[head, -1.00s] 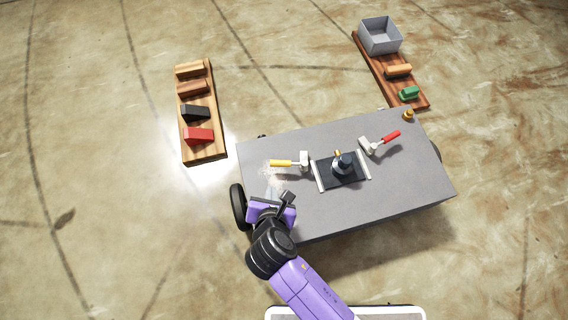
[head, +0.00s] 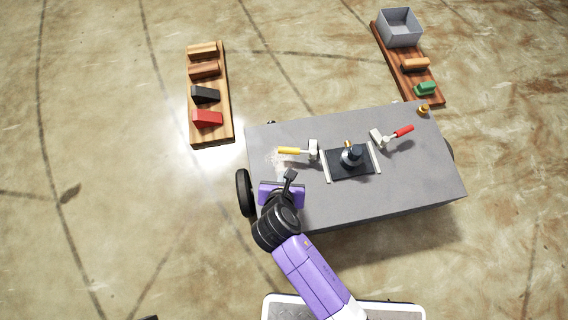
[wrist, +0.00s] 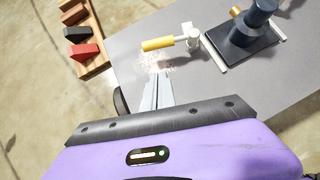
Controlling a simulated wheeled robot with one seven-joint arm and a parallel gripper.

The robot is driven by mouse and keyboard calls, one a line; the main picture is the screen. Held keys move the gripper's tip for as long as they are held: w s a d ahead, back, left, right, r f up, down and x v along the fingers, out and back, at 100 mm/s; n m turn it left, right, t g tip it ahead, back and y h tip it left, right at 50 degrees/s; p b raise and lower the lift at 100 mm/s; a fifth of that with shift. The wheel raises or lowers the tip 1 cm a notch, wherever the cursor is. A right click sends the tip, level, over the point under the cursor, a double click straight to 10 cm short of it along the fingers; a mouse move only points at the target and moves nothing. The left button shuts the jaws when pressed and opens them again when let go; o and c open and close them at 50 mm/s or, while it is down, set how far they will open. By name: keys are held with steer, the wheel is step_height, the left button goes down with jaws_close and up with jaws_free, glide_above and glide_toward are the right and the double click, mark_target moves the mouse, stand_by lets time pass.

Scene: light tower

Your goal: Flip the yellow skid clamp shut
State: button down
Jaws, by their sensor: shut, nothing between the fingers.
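The yellow skid clamp has a yellow handle (head: 290,151) stretched out to the left, away from the skid, and a white base (head: 313,150) beside the skid's left edge. In the wrist view, the yellow handle (wrist: 157,44) lies ahead of my fingers. The skid (head: 340,168) is a dark plate with light rails, bearing a dark upright fitting (head: 352,155). My gripper (wrist: 161,80) is shut and empty, its fingertips on the near side of the handle and apart from it. In the head view, my purple gripper body hides most of the fingers.
A red-handled clamp (head: 400,132) stands right of the skid, its handle pointing away. A small amber item (head: 424,110) is at the grey table's (head: 420,180) far right corner. Boards with blocks (head: 222,125) and a grey bin (head: 399,28) lie beyond. Pale specks mark the tabletop near the handle.

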steer(key=b+x, duration=0.3)
steer(key=x, duration=0.4)
steer(key=shift+f, duration=0.1)
steer(key=shift+w+b, duration=0.75)
steer(key=shift+w, duration=0.95)
steer(key=shift+w+a+m, duration=0.1)
steer(key=shift+w+m, duration=0.15)
steer(key=shift+m, duration=0.05)
